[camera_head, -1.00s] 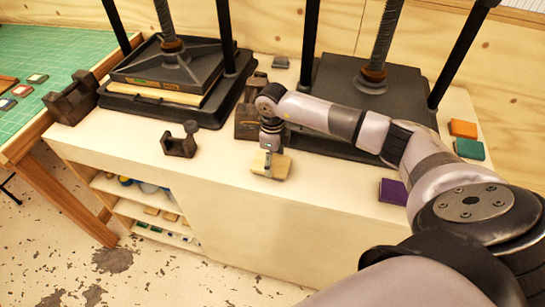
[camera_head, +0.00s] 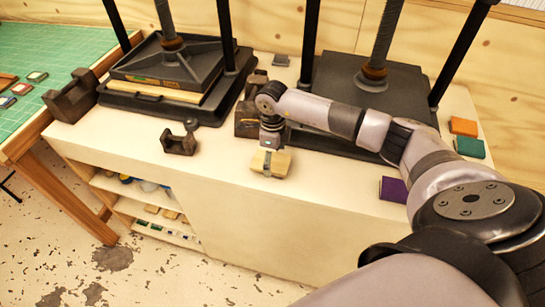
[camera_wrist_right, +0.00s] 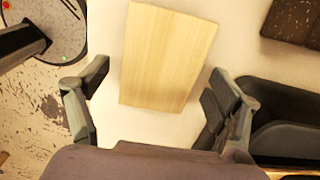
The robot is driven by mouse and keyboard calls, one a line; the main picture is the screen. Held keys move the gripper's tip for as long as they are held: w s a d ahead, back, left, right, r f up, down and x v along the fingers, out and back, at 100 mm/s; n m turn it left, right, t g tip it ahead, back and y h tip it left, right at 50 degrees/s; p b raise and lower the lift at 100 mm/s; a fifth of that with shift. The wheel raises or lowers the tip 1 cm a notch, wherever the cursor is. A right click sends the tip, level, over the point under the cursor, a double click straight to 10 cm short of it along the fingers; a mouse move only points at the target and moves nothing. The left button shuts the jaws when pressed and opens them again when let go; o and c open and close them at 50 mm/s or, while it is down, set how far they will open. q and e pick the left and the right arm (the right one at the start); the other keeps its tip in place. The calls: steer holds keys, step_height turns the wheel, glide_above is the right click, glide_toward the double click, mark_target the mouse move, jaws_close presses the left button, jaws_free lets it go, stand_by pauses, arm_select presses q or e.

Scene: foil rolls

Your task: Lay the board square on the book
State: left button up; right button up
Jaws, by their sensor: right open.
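The pale wooden board (camera_head: 281,164) lies near the front edge of the cream worktop, left of the purple book. My right gripper (camera_head: 269,158) is directly above it. In the right wrist view the board (camera_wrist_right: 168,50) shows as a plain pale rectangle, a little tilted, with its near end between the spread fingers of my open right gripper (camera_wrist_right: 158,75). Bare worktop shows between the board and each finger. A small purple book (camera_head: 392,190) lies flat at the right; I cannot tell whether it is the task's book. My left gripper is out of view.
A black press (camera_head: 170,85) with a stack under its plate stands at the left, another press (camera_head: 345,75) behind my arm. Dark metal blocks (camera_head: 180,142) stand nearby. Orange (camera_head: 462,127) and green (camera_head: 468,147) pieces lie at the right. The front worktop is mostly clear.

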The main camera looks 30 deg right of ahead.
mark_target(272, 161)
steer(key=shift+r+b, duration=0.3)
steer(key=shift+r, duration=0.1)
step_height(272, 161, up, 12)
steer(key=b, duration=0.3)
steer(key=shift+f+b, duration=0.25)
steer(key=shift+b, duration=0.05)
